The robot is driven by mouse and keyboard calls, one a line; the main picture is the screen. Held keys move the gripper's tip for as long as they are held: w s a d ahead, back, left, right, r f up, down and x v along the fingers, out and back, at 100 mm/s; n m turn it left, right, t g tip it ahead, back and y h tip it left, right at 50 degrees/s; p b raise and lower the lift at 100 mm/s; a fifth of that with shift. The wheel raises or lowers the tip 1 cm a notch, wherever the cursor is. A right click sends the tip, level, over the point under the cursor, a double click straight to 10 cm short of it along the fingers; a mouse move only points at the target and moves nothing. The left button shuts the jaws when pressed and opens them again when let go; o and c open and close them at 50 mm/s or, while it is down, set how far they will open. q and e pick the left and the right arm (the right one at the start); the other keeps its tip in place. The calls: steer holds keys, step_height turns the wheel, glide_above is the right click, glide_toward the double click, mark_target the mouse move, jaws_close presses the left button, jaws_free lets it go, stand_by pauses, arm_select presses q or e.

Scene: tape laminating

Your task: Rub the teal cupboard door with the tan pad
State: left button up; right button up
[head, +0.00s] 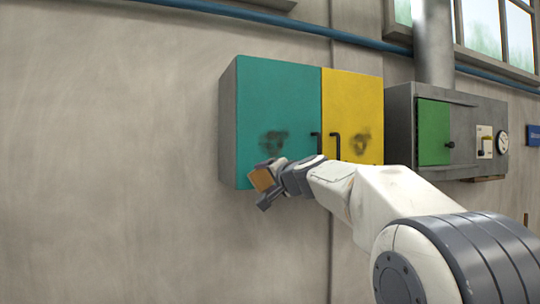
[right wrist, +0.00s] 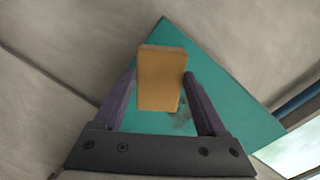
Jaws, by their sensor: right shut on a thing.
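The teal cupboard door (head: 278,95) is the left door of a grey wall cupboard and is shut. It has a dark smudge (head: 273,142) on its lower middle and a black handle (head: 315,140) at its right edge. My right gripper (head: 264,188) is at the door's lower left part and is shut on the tan pad (head: 262,180). In the right wrist view the pad (right wrist: 161,78) sits between the two fingers, with the teal door (right wrist: 225,110) behind it. I cannot tell whether the pad touches the door. My left gripper is not in view.
A yellow door (head: 352,95) with its own dark smudge is beside the teal one. A grey box with a green door (head: 433,132) and a gauge (head: 502,142) is to the right, below a vertical pipe (head: 433,45). The wall at left is bare.

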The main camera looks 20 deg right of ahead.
step_height(320, 180, up, 8)
steer(key=s+t, duration=0.1)
steer(key=s, duration=0.2)
steer(key=shift+w+p, duration=1.3)
steer(key=shift+w, duration=1.8)
steer(key=shift+w+a+p, duration=0.1)
steer(key=shift+w+p, duration=0.25)
steer(key=shift+w, duration=0.55)
